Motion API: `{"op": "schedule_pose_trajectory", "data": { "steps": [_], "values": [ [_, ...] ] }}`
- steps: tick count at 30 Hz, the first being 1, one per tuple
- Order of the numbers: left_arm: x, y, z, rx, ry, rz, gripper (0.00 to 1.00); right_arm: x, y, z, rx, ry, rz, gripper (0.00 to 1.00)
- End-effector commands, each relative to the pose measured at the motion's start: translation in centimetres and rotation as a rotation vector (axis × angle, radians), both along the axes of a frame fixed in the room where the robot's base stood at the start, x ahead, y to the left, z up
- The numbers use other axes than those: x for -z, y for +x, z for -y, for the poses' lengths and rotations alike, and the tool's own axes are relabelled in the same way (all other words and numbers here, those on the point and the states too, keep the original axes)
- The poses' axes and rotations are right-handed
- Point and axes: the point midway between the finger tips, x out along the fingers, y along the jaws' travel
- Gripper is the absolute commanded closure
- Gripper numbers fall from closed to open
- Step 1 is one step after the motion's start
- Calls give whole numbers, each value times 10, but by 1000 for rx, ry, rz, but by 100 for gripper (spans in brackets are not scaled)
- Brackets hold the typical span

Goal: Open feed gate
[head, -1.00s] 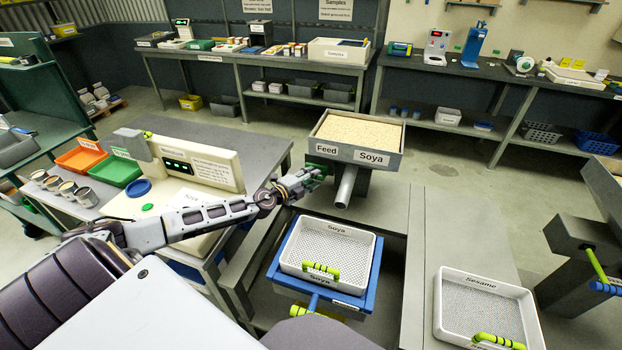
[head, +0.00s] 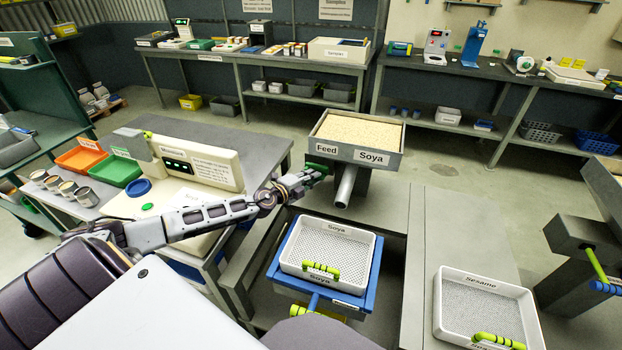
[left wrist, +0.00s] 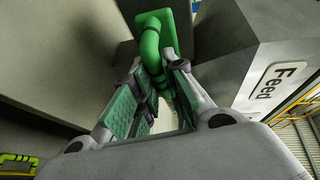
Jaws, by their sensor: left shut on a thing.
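The soya feed hopper (head: 360,135) is full of pale beans and carries "Feed" and "Soya" labels. A grey spout (head: 346,186) slopes down from its underside. A green handle (head: 316,168) sits at the hopper's left side, below the "Feed" label. It also shows in the left wrist view as a green bar (left wrist: 152,48) on a green plate. My left gripper (head: 308,180) reaches in from the left and is shut on this green handle; its fingers (left wrist: 150,85) close around the bar's lower part. The gate itself is hidden. My right gripper is out of view.
A white perforated soya tray (head: 328,250) sits on a blue frame (head: 360,302) below the spout. A sesame tray (head: 487,305) lies at the right.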

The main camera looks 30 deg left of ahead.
Motion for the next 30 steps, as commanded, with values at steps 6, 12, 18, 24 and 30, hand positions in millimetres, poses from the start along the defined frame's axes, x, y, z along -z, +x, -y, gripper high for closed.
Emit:
{"op": "schedule_pose_trajectory", "data": {
  "steps": [6,12,18,24,30],
  "values": [
    [3,-12,3,0,0,-4,100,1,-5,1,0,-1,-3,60],
    [2,-33,8,0,-1,-2,100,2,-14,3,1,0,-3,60],
    [0,-41,10,0,0,0,100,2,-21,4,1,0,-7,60],
    [1,-39,9,0,0,-1,100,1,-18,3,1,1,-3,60],
    [1,-39,9,0,0,-1,68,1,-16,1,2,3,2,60]
  ]
}}
